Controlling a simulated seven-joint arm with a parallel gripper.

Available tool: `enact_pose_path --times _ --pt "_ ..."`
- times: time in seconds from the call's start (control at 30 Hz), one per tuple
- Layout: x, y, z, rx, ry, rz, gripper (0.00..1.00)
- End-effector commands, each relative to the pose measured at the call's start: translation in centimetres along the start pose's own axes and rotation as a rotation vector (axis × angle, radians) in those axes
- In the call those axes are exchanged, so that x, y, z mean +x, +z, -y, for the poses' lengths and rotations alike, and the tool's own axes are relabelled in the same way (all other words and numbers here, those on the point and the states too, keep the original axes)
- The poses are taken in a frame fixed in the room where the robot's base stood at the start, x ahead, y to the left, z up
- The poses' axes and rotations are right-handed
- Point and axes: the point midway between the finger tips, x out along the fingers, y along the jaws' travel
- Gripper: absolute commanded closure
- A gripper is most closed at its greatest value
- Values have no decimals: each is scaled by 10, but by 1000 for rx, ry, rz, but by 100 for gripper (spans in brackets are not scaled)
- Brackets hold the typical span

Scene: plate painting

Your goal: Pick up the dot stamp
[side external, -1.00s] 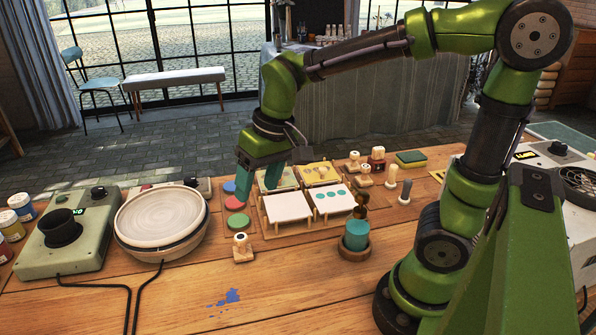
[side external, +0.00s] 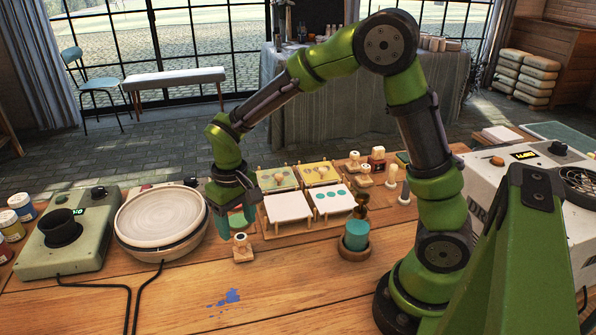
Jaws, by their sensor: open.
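A small wooden stamp (side external: 242,248) with a round pale top bearing a dark mark stands alone on the table, in front of the tile rack. I cannot make out its mark well enough to be sure it is the dot stamp. My gripper (side external: 235,223) has teal fingers pointing down, just above and behind this stamp. It is open, and nothing shows between the fingers. Other small stamps (side external: 364,177) stand to the right, behind the rack.
A wooden rack with white tiles (side external: 288,206) is close right of my gripper. A pottery wheel (side external: 160,217) is on the left. A cup with a teal top (side external: 356,236) stands to the right. The front table is clear except for a blue paint splash (side external: 226,297).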

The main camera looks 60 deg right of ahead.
Motion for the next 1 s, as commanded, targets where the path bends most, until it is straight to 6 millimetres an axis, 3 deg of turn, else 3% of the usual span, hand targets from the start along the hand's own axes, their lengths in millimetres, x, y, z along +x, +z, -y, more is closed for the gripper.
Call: enact_pose_path --times 0.27,0.53,0.83,1.0 --pt "23 -2 -3 2 0 2 37" --pt "60 -7 -7 0 0 2 37" --pt "64 -7 -7 1 -1 -1 37" --pt "64 -7 -7 1 -1 -1 63"
